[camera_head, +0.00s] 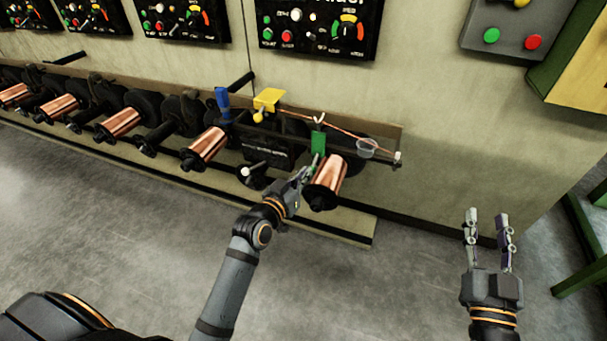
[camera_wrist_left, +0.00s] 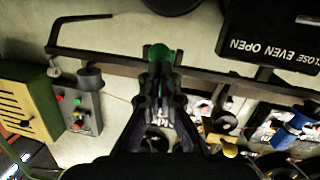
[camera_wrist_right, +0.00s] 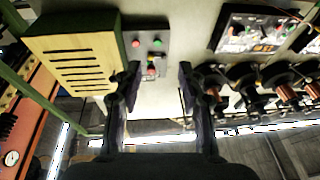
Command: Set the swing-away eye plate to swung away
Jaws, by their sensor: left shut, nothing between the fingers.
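The winding head with its dark rail stands at the wall end of the spool row. A green tab (camera_head: 318,142) hangs there beneath a small pinkish wire guide; which part is the eye plate I cannot tell for sure. My left gripper (camera_head: 312,166) is shut and empty, its fingertips just below the green tab and left of the nearest copper spool (camera_head: 327,176). In the left wrist view the green tab (camera_wrist_left: 159,56) shows just beyond the fingertips (camera_wrist_left: 160,76); contact is unclear. My right gripper (camera_head: 488,218) is open and empty over the floor, far to the right.
A yellow plate (camera_head: 268,98) and a blue handle (camera_head: 222,100) stand left of the green tab. More copper spools (camera_head: 206,147) line the wall to the left. Grey floor in front is clear.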

